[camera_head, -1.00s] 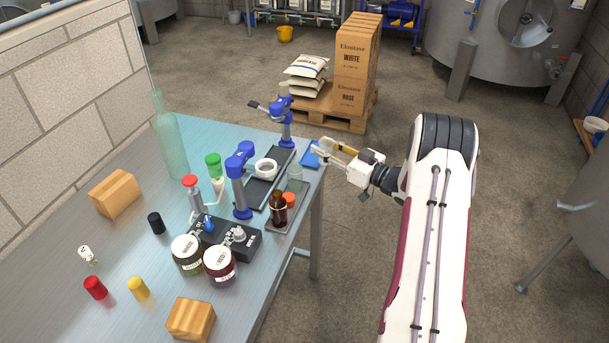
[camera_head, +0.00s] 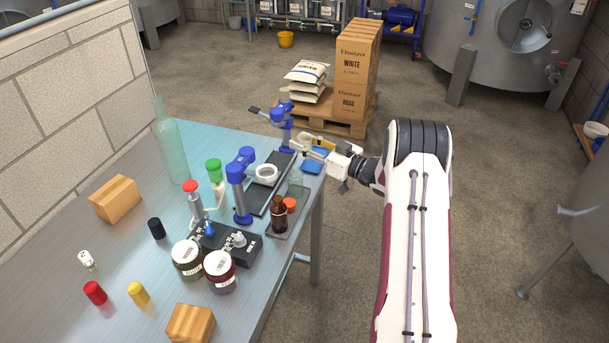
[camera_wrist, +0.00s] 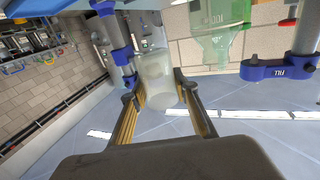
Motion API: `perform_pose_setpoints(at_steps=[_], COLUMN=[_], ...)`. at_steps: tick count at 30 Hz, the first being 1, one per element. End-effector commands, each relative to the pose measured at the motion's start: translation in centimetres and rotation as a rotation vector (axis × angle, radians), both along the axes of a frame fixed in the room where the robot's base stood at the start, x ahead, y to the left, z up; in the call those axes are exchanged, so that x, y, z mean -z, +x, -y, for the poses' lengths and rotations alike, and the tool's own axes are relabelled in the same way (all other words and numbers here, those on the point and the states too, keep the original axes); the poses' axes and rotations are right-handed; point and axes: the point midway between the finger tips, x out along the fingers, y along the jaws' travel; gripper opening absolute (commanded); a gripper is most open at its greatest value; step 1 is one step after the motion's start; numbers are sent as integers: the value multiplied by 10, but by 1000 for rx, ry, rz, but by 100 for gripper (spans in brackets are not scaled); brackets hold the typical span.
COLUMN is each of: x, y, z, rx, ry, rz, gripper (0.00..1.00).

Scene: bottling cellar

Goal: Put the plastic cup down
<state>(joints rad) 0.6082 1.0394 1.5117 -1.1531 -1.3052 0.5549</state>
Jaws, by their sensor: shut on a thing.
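The plastic cup (camera_wrist: 156,82) is clear and whitish. In the wrist view it sits between the two finger pads of my gripper (camera_wrist: 160,98), which is shut on it. In the head view my gripper (camera_head: 304,146) is over the far right end of the steel table (camera_head: 130,240), near a blue-and-grey stand (camera_head: 285,125). The held cup is too faint to make out there, and I cannot tell whether it touches anything.
A second blue corker-like stand (camera_head: 240,190) is left of my gripper. A dark tray (camera_head: 298,222) with a brown bottle (camera_head: 279,215) lies close by. A blue pad (camera_head: 315,161) is at the table edge. A tall green bottle (camera_head: 170,145) stands farther left.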

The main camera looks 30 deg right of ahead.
Motion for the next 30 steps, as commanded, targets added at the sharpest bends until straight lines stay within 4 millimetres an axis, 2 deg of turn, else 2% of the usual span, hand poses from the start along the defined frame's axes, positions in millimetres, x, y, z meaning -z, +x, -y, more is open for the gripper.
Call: perform_pose_setpoints(at_steps=[12, 26, 30], x=[42, 47, 54], y=[0, 0, 0], z=[0, 0, 0], rx=[0, 1, 1], ry=[1, 0, 0], rz=[0, -1, -1], gripper=[8, 8, 8])
